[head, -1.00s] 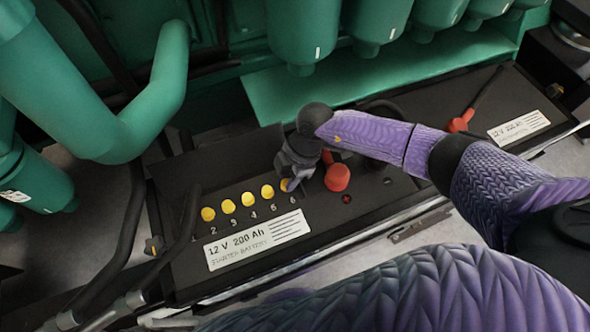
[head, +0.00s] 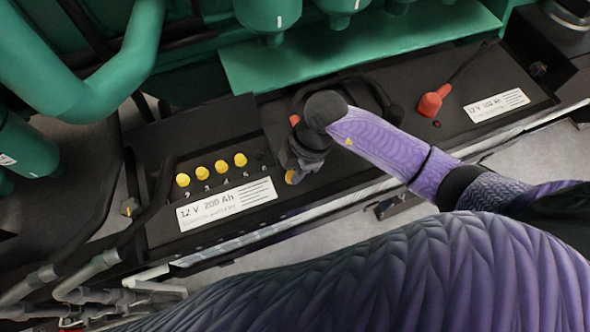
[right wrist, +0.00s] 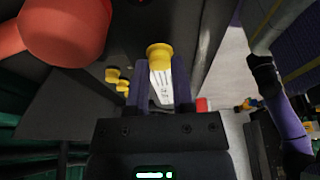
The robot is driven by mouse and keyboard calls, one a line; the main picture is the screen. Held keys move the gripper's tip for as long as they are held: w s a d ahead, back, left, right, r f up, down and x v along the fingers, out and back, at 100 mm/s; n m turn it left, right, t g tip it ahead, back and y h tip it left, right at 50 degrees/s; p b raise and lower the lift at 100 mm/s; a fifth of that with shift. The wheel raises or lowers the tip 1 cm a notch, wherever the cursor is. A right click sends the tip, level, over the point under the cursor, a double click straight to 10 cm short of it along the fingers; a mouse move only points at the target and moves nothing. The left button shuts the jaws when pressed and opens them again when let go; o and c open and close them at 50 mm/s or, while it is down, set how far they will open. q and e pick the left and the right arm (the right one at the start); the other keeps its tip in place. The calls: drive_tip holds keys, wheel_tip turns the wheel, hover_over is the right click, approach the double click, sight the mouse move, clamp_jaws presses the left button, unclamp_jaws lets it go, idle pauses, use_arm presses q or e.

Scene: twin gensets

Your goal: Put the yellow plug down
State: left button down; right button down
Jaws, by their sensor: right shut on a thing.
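My right gripper (head: 292,172) is shut on a yellow plug (head: 291,177) over the black battery (head: 340,185), to the right of its white label. The plug's round yellow head (right wrist: 160,54) shows between the two fingertips in the right wrist view. I cannot tell whether the plug touches the battery top or hangs above it. Several other yellow plugs (head: 211,170) sit in a row on the battery, left of the gripper. A dark open hole (head: 260,155) is at the right end of that row. My left gripper is not in view.
A large red terminal cap (right wrist: 65,28) is close to the gripper in the right wrist view. Another red cap (head: 432,101) is on the battery to the right. Black cables and green engine pipes (head: 120,60) stand behind and left. Bare battery top lies right of the gripper.

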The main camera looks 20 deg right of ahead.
drive_tip(key=shift+f, duration=0.5)
drive_tip(key=shift+r, duration=0.1)
drive_tip(key=shift+c, duration=2.4)
unclamp_jaws()
use_arm(q)
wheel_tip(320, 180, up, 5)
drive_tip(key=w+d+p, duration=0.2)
drive_tip(key=p, duration=0.3)
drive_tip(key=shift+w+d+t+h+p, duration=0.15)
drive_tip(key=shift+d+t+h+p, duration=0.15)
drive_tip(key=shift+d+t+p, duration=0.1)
use_arm(e)
drive_tip(key=v, duration=1.2)
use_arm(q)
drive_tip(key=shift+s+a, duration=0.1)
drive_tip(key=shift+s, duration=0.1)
